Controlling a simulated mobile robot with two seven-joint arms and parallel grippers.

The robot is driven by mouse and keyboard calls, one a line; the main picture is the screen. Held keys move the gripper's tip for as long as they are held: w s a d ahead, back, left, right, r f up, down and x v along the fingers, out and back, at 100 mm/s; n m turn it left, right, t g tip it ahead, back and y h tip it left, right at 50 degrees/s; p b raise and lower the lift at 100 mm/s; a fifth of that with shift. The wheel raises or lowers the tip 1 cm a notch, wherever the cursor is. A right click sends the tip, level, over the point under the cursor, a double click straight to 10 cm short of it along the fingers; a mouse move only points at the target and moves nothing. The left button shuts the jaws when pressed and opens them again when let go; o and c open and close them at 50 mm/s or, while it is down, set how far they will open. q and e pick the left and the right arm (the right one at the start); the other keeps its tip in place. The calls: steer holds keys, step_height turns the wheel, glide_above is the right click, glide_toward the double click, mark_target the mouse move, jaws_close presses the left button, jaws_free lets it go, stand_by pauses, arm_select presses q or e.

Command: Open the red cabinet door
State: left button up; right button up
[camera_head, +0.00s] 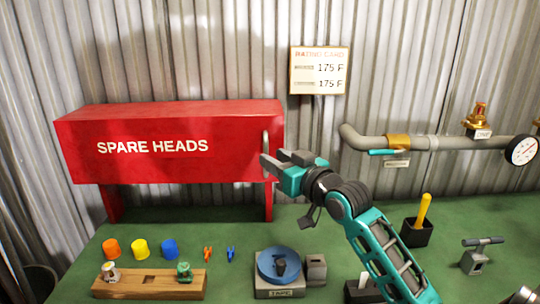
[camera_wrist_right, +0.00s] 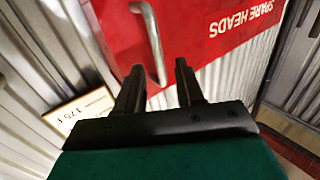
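The red cabinet (camera_head: 180,175) marked SPARE HEADS stands on legs at the left in the head view. Its front door (camera_head: 110,165) looks shut. A pale bar handle (camera_head: 265,142) is upright near the door's right edge. In the wrist view the red door (camera_wrist_right: 195,45) shows with the handle (camera_wrist_right: 152,40). My right gripper (camera_head: 270,163) is at the handle's lower end. In the wrist view its fingers (camera_wrist_right: 158,78) are apart, with the handle's end between or just beyond the tips; contact is unclear. My left gripper is not in view.
A wooden block (camera_head: 150,285) with two sprinkler heads, several coloured caps and a round blue fixture (camera_head: 279,265) are on the green bench below. A grey pipe (camera_head: 365,142) with gauge (camera_head: 521,150) runs at right. A rating card (camera_head: 319,71) hangs above.

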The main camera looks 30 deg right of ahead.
steer(key=shift+w, duration=1.35)
jaws_close()
